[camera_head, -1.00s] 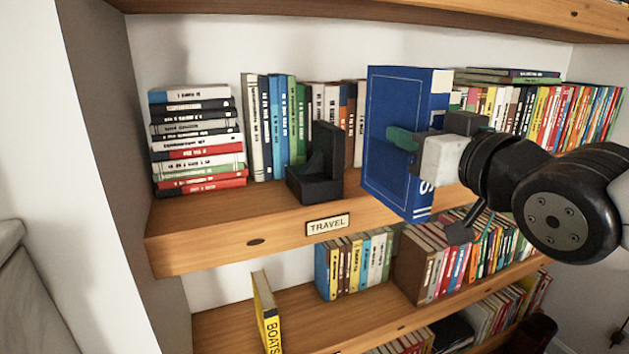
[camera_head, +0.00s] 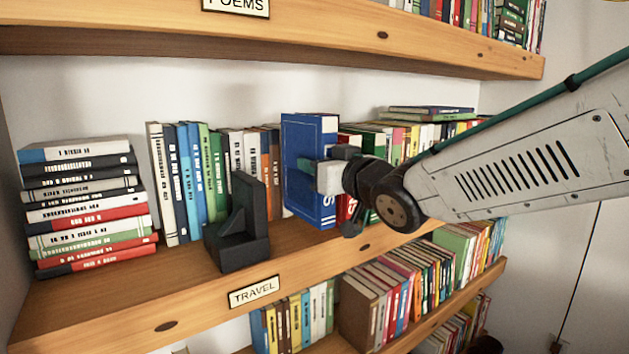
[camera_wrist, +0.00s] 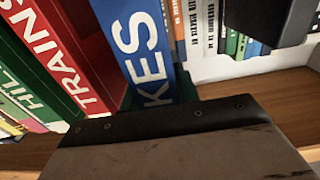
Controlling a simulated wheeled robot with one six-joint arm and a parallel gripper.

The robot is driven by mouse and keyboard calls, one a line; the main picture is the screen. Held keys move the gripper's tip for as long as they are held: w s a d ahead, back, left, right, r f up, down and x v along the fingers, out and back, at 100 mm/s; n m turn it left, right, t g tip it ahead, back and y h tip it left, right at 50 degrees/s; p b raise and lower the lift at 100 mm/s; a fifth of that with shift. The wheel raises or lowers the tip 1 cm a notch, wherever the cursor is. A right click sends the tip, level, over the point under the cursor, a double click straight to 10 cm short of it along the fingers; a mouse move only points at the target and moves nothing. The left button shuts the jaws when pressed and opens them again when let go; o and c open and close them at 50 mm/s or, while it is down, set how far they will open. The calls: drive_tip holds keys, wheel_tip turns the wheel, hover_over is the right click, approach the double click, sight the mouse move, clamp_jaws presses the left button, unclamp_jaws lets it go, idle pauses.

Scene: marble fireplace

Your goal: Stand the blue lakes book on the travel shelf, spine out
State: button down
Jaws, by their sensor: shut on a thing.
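The blue lakes book (camera_head: 309,205) is upright at the travel shelf (camera_head: 130,305), between the row of books at its left and a red book at its right. My gripper (camera_head: 326,175) is shut on it from the front right. In the wrist view the blue spine (camera_wrist: 142,45) with the letters "KES" faces my camera, beside a red "TRAINS" book (camera_wrist: 75,65). The jaw tips are mostly hidden there. I cannot tell whether the book's bottom touches the board. The "TRAVEL" label (camera_head: 254,291) is on the shelf's front edge.
A black bookend (camera_head: 240,225) stands left of the book, near the shelf's front; it also shows in the wrist view (camera_wrist: 268,18). A stack of lying books (camera_head: 85,205) is at the far left. The "POEMS" shelf (camera_head: 300,40) runs above.

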drive_tip(key=w+f, duration=0.1)
drive_tip(key=f, duration=0.1)
drive_tip(key=w+f, duration=0.1)
drive_tip(key=w, duration=0.1)
drive_tip(key=shift+a+f, duration=0.15)
drive_tip(key=shift+f, duration=0.2)
drive_tip(key=c, duration=1)
unclamp_jaws()
drive_tip(key=shift+f, duration=0.15)
drive_tip(key=shift+c, duration=0.2)
